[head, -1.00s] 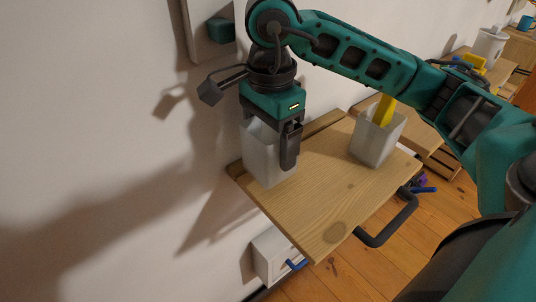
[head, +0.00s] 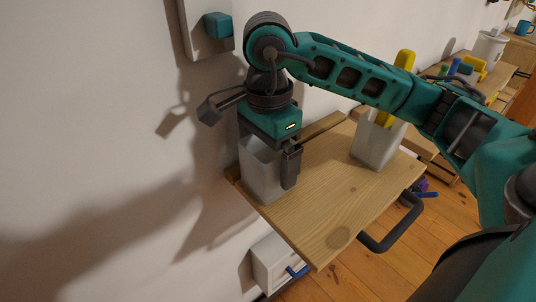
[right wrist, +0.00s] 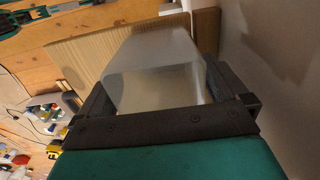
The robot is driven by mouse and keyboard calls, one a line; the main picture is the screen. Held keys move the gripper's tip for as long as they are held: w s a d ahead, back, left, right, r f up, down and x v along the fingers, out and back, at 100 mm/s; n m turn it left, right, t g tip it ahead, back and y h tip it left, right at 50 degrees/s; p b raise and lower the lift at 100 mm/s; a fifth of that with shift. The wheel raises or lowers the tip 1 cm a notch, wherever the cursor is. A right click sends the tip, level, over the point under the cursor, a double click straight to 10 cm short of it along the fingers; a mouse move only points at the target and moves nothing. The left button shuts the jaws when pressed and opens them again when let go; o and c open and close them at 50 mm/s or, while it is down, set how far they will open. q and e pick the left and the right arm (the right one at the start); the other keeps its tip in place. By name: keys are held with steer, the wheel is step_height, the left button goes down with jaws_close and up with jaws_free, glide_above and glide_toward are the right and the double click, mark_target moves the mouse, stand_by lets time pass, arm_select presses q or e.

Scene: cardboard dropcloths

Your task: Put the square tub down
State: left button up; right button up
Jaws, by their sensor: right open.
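The square tub (head: 262,178), pale grey and open-topped, stands upright at the left end of a wooden board (head: 315,215), close to the wall. My right gripper (head: 272,160) points down over it, open, with its fingers on either side of the tub. In the right wrist view the tub (right wrist: 155,75) sits between the spread fingers. I cannot tell whether either finger still touches it. The gripper's palm hides part of the rim in the head view. My left gripper is in neither view.
A second pale tub (head: 375,148) holding a yellow object (head: 403,62) stands at the board's right back. A dark bar handle (head: 395,232) sticks out at the right front. The wall (head: 100,130) is close on the left. The board's front middle is clear.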

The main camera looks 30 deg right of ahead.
step_height(320, 180, up, 8)
steer(key=p, duration=0.2)
steer(key=shift+f, duration=0.15)
stand_by(0.5)
